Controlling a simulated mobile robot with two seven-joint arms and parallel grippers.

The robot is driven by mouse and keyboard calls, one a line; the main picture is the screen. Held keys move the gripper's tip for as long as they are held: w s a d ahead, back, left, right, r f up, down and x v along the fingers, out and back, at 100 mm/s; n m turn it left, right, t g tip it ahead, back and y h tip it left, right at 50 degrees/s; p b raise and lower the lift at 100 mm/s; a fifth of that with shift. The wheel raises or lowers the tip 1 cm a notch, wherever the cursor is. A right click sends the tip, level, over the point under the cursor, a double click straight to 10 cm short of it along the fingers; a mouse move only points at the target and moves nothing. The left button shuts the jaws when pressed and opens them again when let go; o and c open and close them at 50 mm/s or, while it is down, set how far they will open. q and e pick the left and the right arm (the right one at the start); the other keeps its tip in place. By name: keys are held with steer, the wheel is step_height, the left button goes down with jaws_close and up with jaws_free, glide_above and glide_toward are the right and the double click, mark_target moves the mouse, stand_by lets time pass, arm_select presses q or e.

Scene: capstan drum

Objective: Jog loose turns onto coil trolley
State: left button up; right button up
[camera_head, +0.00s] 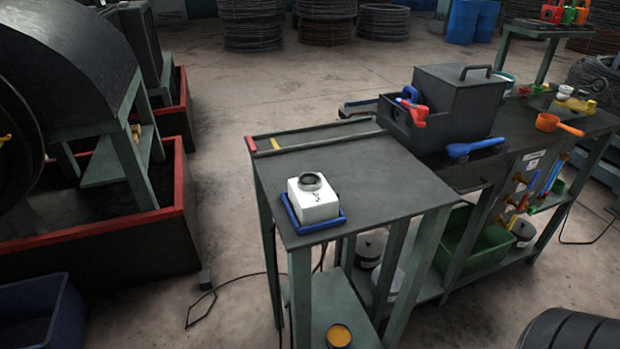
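Neither of my grippers is in view. A white box (317,205) with a dark-centred round ring on top sits in a blue tray (336,221) at the front left of a dark table. At the left edge a large dark curved hood (72,52) covers a machine. A dark rounded form (18,150), possibly a drum, is cut off by the picture edge beside it. I cannot make out loose turns of wire on it. Several wire coils (251,25) stand stacked on the floor at the back. I cannot tell which thing is the coil trolley.
The table (375,168) joins a bench with a lidded dark box (460,100), a blue scoop (475,147) and an orange ladle (557,124). A red-rimmed bin (130,250) stands at left, a blue bin (45,315) at lower left. Floor between machine and table is mostly clear; a cable (240,301) crosses it.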

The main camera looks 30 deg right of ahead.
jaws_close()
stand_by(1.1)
